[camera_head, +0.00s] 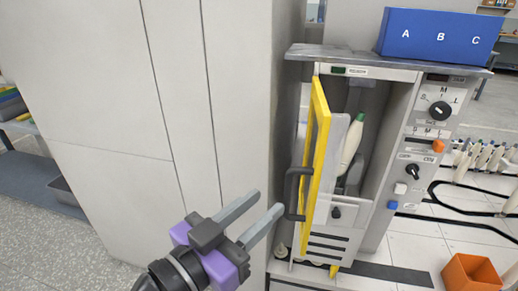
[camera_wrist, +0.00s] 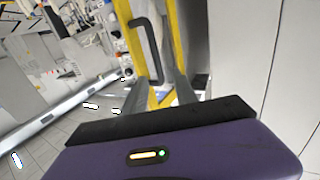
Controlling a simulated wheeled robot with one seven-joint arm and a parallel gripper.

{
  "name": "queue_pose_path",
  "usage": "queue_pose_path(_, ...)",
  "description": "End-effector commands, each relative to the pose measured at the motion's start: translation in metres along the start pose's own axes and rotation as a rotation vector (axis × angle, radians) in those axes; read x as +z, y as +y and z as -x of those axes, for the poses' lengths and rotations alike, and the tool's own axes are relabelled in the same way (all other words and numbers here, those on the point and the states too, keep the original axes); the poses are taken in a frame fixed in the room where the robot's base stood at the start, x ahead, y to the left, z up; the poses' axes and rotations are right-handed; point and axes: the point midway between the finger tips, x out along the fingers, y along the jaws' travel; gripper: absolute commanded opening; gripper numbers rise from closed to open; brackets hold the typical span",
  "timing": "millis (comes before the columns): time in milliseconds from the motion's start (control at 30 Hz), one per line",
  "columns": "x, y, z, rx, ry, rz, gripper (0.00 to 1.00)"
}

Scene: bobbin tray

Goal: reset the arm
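My gripper (camera_head: 260,212) is in the head view at lower middle, with two grey fingers and a purple body. Its fingers are apart with nothing between them. They point up and right toward the cabinet, in front of a tall pale panel. In the wrist view the fingers of my gripper (camera_wrist: 160,95) show at the middle, spread apart. The yellow-framed door (camera_head: 318,130) of the machine stands ajar, with a dark handle (camera_head: 297,195) to the right of my fingertips. The handle also shows in the wrist view (camera_wrist: 158,50), beyond the fingers.
The machine (camera_head: 402,130) holds a white bobbin with a green tip (camera_head: 352,142) inside. A blue box marked A B C (camera_head: 437,35) stands on top. Knobs and buttons line its right side. An orange bin (camera_head: 472,272) is on the floor. Several bobbins (camera_head: 482,157) stand at right. A tall pale panel (camera_head: 170,90) is at left.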

Motion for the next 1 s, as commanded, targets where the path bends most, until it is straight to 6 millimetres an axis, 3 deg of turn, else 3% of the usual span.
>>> queue_pose_path(133, -0.007, -0.013, 0.0, -0.054, 0.032, 0.058, 0.34)
queue_pose_path(333, -0.022, -0.07, 0.012, -0.338, 0.103, 0.163, 0.34)
queue_pose_path(433, -0.005, -0.09, 0.019, -0.494, 0.125, 0.228, 0.34)
queue_pose_path(567, 0.034, -0.098, 0.029, -0.69, 0.14, 0.293, 0.34)
queue_pose_path(767, 0.095, -0.073, 0.045, -0.922, 0.144, 0.315, 0.34)
queue_pose_path(1000, 0.141, -0.004, 0.058, -1.061, 0.132, 0.246, 0.34)
